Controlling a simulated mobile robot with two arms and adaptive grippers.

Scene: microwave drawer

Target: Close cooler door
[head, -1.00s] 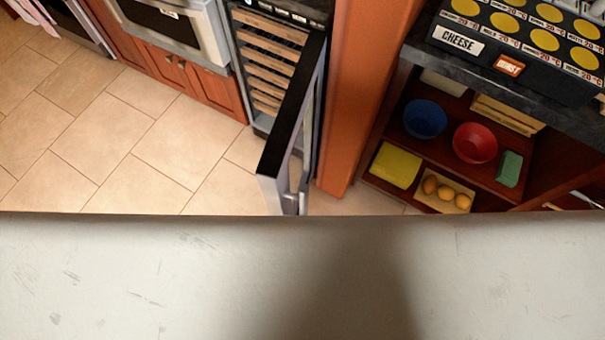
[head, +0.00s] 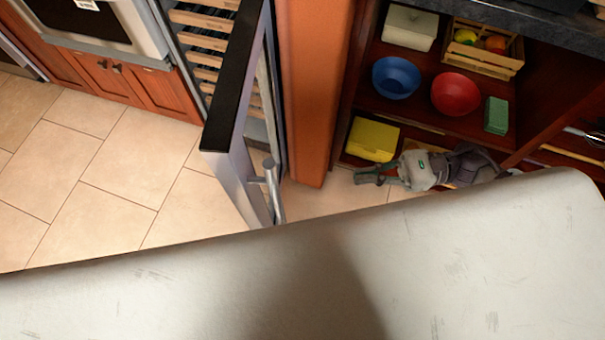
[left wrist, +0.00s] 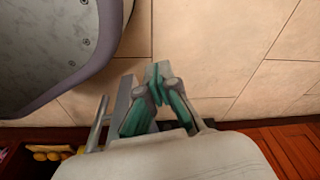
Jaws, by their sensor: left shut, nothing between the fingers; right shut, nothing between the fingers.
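The cooler door (head: 228,85) stands wide open in the head view, with a black top edge, a silver face and a bar handle (head: 272,190). The cooler (head: 205,45) behind it shows wooden racks. My right gripper (head: 362,177) is shut and empty, to the right of the door and apart from it, in front of the low shelves. My left gripper (left wrist: 158,72) is hidden in the head view. In the left wrist view it is shut and empty, with the cooler door (left wrist: 122,105) and its handle just left of it; I cannot tell whether they touch.
An orange-brown wood panel (head: 312,90) stands right of the cooler. Shelves at the right hold a blue bowl (head: 396,77), a red bowl (head: 455,94) and a yellow box (head: 373,139). Tiled floor (head: 110,170) is clear at the left. My own body covers the bottom.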

